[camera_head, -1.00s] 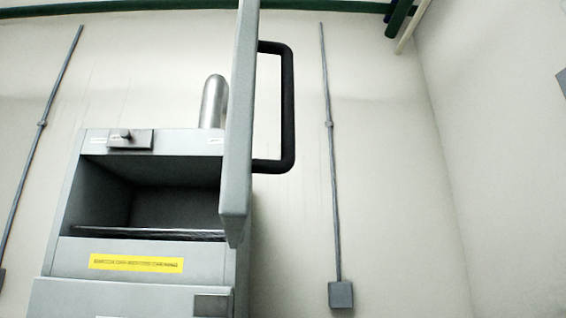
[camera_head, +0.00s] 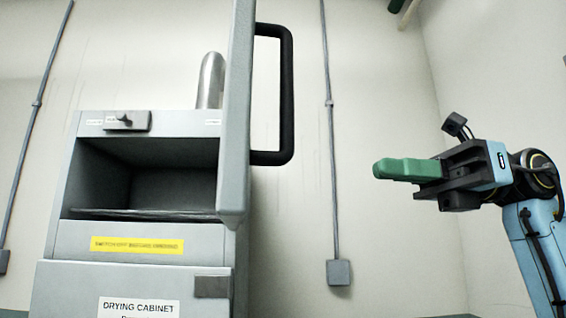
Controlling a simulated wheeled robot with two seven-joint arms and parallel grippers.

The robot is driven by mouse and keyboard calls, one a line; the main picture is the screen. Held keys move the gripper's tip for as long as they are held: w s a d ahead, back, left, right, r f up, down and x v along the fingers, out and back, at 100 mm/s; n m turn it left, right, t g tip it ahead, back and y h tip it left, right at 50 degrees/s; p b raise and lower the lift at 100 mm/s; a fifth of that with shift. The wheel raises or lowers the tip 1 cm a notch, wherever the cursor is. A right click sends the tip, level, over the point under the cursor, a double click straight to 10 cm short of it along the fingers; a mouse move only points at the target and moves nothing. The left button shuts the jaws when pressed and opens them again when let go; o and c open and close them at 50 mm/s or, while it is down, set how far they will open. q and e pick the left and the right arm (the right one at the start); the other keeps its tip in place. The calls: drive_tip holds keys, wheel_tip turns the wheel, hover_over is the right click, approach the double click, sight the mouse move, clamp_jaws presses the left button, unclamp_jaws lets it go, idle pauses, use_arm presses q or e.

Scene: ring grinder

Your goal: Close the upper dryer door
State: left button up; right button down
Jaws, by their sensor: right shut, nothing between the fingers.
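The upper dryer door (camera_head: 237,110) is a grey panel standing wide open, seen nearly edge-on at the right side of the drying cabinet (camera_head: 150,240). Its black bar handle (camera_head: 287,95) is on the panel's right face. The upper compartment (camera_head: 165,180) is open to view, with a shelf at its bottom. My right gripper (camera_head: 385,169), with green fingers, is shut and empty. In the picture it is to the right of the handle, apart from it, with its fingers pointing left. My left gripper is not in view.
A lower door (camera_head: 75,290) with a "DRYING CABINET" label is shut below the yellow strip (camera_head: 137,245). A metal pipe (camera_head: 210,80) rises behind the cabinet. A conduit with a grey box (camera_head: 339,272) runs down the back wall. The space between handle and right gripper looks clear.

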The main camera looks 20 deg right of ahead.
sight(278, 161)
drive_tip(key=a, duration=0.4)
drive_tip(key=a+p, duration=0.1)
drive_tip(key=a, duration=0.4)
drive_tip(key=w+a+p, duration=0.1)
drive_tip(key=a, duration=0.4)
drive_tip(key=shift+w, duration=0.1)
